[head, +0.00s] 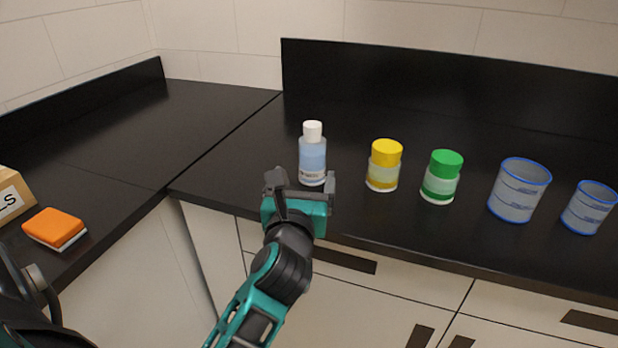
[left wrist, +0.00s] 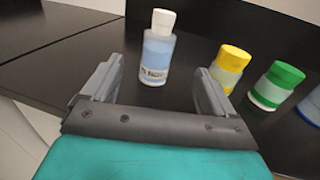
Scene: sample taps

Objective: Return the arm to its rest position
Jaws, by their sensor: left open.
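My left gripper (head: 302,188) is open and empty, at the front edge of the black counter (head: 230,173). Its two fingers also show in the left wrist view (left wrist: 160,88), spread apart. A clear bottle with pale blue liquid and a white cap (head: 312,155) stands upright just beyond the fingers. In the left wrist view the bottle (left wrist: 157,50) shows past the fingertips, in line with the gap between them, and seems apart from them. My right gripper is not in view.
Right of the bottle stand a yellow-capped jar (head: 383,166), a green-capped jar (head: 441,177), a larger blue-rimmed beaker (head: 518,190) and a smaller one (head: 588,207). An orange sponge (head: 54,227) and a cardboard box (head: 12,195) are at far left. The back-left counter is clear.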

